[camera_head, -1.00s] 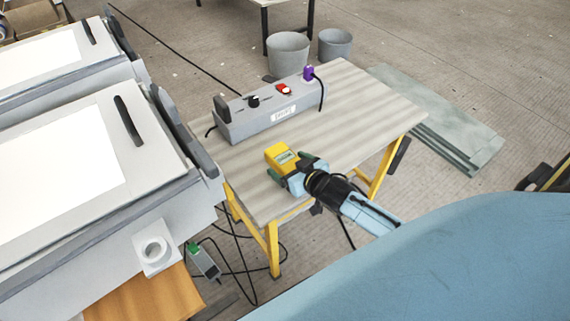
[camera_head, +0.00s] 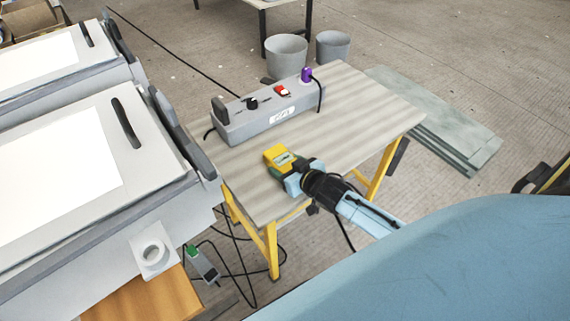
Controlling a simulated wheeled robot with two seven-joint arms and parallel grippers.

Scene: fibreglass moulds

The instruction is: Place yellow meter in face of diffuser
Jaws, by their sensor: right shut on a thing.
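The yellow meter (camera_head: 276,155) is a small yellow block with a pale green display on its face. It is at the near part of the small table, in front of the grey box. My right gripper (camera_head: 287,165) is shut on the meter, with its arm coming in from the lower right. I cannot tell whether the meter touches the table top. The grey box (camera_head: 262,124) has a black knob, a red switch, a purple plug and a white label; I cannot tell whether it is the diffuser. My left gripper is not in view.
The striped table top (camera_head: 352,100) stands on yellow legs and is clear to the right of the box. Two large white machines (camera_head: 75,260) fill the left side. Black cables and a green-topped device (camera_head: 202,264) hang below. Grey buckets (camera_head: 286,55) stand behind the table.

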